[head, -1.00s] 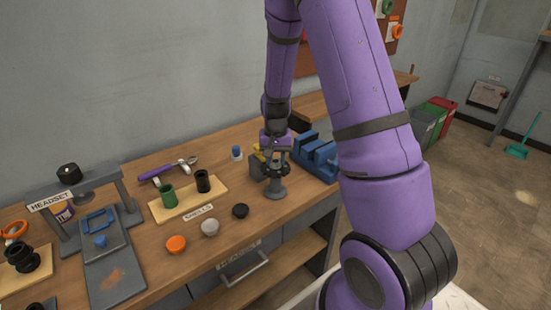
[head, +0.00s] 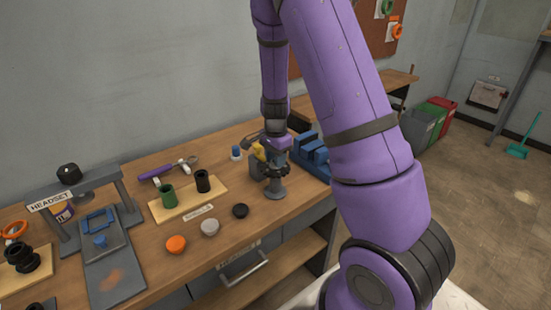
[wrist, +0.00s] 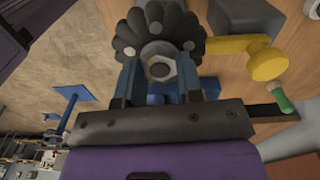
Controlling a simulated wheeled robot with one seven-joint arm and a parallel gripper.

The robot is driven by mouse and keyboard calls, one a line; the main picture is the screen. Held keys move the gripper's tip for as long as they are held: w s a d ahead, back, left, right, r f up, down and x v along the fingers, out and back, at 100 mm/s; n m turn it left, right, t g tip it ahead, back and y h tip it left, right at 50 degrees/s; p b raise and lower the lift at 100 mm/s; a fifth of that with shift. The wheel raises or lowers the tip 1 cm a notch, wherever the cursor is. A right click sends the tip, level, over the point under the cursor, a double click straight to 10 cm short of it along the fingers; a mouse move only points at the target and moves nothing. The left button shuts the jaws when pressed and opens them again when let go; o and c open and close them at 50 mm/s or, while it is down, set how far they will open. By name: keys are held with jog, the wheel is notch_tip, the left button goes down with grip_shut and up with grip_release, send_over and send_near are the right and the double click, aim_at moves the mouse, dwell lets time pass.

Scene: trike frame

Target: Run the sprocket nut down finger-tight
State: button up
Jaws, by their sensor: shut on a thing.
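The sprocket (wrist: 127,40) is a dark, lobed disc, seen face-on in the wrist view. In the head view the sprocket (head: 273,171) sits on top of a short grey stand (head: 276,190) on the bench. The silver hex nut (wrist: 157,58) is at its centre, with a dark round hole in the middle. My gripper (wrist: 159,72) is shut on the nut, with one blue-tipped finger at each side. In the head view my gripper (head: 276,154) is over the sprocket. Whether the nut touches the sprocket face cannot be told.
A yellow-knobbed lever (wrist: 262,60) lies close beside the sprocket. The bench front (head: 240,215) is partly clear.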

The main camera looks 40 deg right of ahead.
jog(key=shift+w+r+m, duration=0.1)
jog(key=shift+w+m, duration=0.05)
jog(key=shift+m, duration=0.35)
jog(key=o, duration=0.9)
jog(key=shift+o, duration=0.2)
notch_tip(320, 180, up, 11)
